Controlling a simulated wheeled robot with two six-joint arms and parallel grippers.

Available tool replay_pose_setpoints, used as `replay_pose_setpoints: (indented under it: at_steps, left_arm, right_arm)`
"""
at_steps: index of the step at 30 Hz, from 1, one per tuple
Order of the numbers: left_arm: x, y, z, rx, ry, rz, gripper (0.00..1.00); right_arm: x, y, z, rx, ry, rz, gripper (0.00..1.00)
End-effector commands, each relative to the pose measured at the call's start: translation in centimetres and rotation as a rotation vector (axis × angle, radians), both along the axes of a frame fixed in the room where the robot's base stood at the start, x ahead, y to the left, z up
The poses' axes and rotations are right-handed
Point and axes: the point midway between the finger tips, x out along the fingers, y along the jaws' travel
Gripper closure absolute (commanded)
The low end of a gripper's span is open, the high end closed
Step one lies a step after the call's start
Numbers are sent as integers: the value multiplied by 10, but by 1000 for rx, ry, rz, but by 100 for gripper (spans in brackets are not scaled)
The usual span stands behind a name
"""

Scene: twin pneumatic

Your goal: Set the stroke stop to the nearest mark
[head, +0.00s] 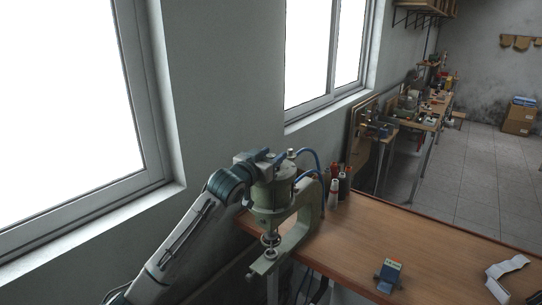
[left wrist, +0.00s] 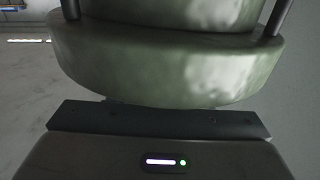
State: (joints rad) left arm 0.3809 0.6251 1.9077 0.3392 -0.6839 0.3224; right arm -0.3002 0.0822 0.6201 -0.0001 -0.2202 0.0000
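The green pneumatic press (head: 275,195) stands at the left end of the wooden table, with a round cylinder head on a curved frame. Below the head are a rod and a light ring (head: 270,240); I cannot tell which part is the stroke stop, and no marks are readable. My left gripper (head: 280,157) is at the top of the head, close to or touching it. In the left wrist view the green cylinder body (left wrist: 165,70) fills the upper middle, just beyond my gripper's dark body. The fingertips are hidden or too small to judge. My right gripper is not in view.
Blue hoses (head: 312,158) arch behind the press. The table's middle is clear. A wall with windows is close on the left.

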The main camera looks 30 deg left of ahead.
Motion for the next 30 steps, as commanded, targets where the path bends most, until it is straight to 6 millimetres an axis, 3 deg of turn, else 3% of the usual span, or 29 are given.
replay_pose_setpoints:
  at_steps: [1, 6, 20, 30]
  left_arm:
    - [0, 0, 0, 0, 0, 0, 67]
    - [0, 0, 0, 0, 0, 0, 97]
    - [0, 1, -2, 2, 1, -76, 96]
    - [0, 2, -6, 2, -2, -282, 96]
  right_arm:
    - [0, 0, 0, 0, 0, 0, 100]
    - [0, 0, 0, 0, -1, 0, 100]
    - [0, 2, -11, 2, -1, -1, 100]
    - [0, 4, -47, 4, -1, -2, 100]
